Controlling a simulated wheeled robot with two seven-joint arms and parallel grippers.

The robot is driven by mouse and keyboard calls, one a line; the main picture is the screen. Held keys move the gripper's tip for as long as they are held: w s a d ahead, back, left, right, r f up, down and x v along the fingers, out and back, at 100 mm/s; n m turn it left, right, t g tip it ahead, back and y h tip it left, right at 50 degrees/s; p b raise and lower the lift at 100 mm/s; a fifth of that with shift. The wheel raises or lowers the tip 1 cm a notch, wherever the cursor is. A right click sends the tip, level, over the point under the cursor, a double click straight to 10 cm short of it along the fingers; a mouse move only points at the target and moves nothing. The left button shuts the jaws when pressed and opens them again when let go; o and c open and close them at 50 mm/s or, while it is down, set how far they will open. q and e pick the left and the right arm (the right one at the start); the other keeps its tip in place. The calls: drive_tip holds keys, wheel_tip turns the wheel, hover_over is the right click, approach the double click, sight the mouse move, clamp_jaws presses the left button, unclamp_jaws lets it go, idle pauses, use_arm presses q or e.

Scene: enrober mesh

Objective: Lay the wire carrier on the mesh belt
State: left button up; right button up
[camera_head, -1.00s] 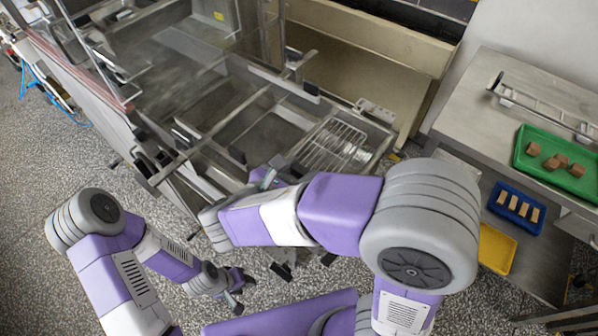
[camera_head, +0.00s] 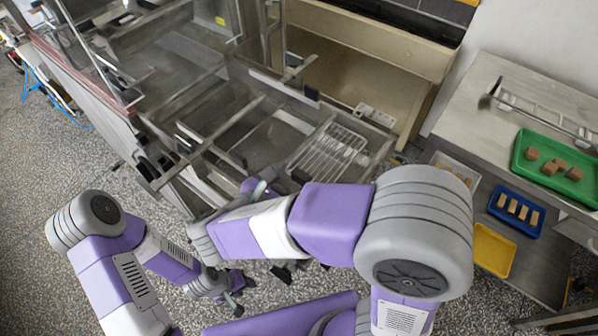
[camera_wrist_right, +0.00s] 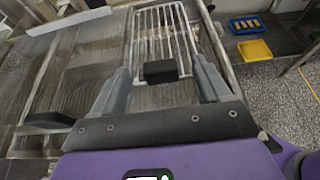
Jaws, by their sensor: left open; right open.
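The wire carrier (camera_head: 328,152), a silver wire grid, lies flat at the near right end of the machine's bed; it also shows in the right wrist view (camera_wrist_right: 165,35). The ridged mesh belt (camera_wrist_right: 75,75) shows beside and beneath it; whether they touch is hard to tell. My right gripper (camera_wrist_right: 162,72) is open at the carrier's near end, its fingers apart on either side of a black block (camera_wrist_right: 160,71). In the head view my right gripper (camera_head: 268,184) is partly hidden by its arm. My left gripper (camera_head: 237,291) is open and empty, low over the floor.
The machine's metal frame (camera_head: 205,150) has bars and black blocks around the bed. At right a steel table (camera_head: 510,90) holds a green tray (camera_head: 519,158) with brown pieces. A blue tray (camera_head: 492,207) and yellow tray (camera_head: 492,250) are lower down.

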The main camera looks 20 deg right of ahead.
drive_tip(key=p+v, duration=0.2)
drive_tip(key=v, duration=0.7)
drive_tip(key=shift+a, duration=0.15)
drive_tip(key=shift+s+r+p, duration=0.1)
drive_tip(key=shift+r+p, duration=0.05)
drive_tip(key=shift+p, duration=0.15)
